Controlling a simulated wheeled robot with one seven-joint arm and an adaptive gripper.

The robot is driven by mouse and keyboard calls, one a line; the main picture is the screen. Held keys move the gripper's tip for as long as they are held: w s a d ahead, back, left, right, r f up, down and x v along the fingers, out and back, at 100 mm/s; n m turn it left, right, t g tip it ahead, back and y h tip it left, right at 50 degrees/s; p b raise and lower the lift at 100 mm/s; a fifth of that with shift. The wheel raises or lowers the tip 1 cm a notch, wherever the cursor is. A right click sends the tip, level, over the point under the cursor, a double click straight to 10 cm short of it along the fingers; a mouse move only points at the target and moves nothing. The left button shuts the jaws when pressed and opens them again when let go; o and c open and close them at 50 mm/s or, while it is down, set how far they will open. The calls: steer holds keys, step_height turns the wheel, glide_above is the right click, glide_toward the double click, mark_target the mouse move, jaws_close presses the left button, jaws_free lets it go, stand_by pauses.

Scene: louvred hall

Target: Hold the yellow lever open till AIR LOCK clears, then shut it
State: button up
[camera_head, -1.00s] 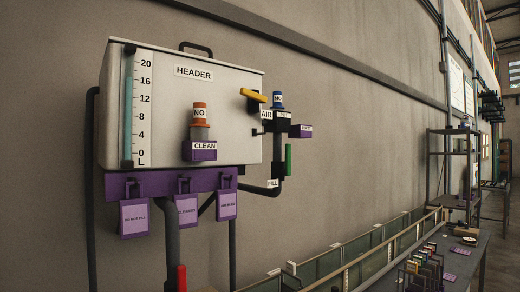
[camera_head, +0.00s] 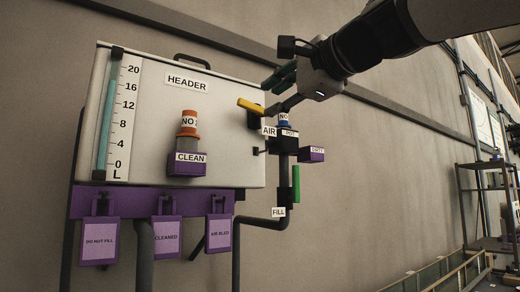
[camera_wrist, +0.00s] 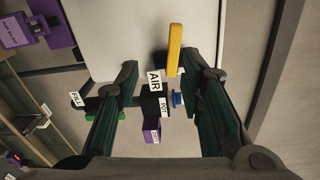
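The yellow lever (camera_head: 251,107) sticks out from a black mount on the right side of the white HEADER tank (camera_head: 225,140), above the AIR label (camera_head: 269,131). In the head view it slants up to the left. My gripper (camera_head: 280,78) is up and right of the lever there, apart from it. In the wrist view the gripper (camera_wrist: 160,64) is open and empty. The lever (camera_wrist: 174,50) lies ahead, nearer the right fingertip; contact cannot be told. No AIR LOCK wording is legible in either view.
A level gauge (camera_head: 106,125) marked L to 20 is on the tank. Orange (camera_head: 190,121) and blue (camera_head: 284,119) NO-labelled caps, a green handle (camera_head: 296,184) by the FILL pipe and purple tags (camera_head: 100,240) are nearby. Shelving (camera_head: 485,200) stands at right.

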mark_target(249, 105)
steer(key=shift+r+p+x, duration=0.35)
steer(key=shift+p+x, duration=0.35)
steer(key=shift+x, duration=1)
steer(key=shift+r+p+x, duration=0.35)
steer(key=shift+p+x, duration=0.3)
steer(key=shift+x, duration=1.1)
steer(key=shift+r+p+x, duration=0.35)
steer(key=shift+p+x, duration=0.35)
steer(key=shift+x, duration=1)
steer(key=shift+a, duration=0.2)
steer(key=shift+c, duration=0.2)
jaws_close()
steer(key=shift+f, duration=0.1)
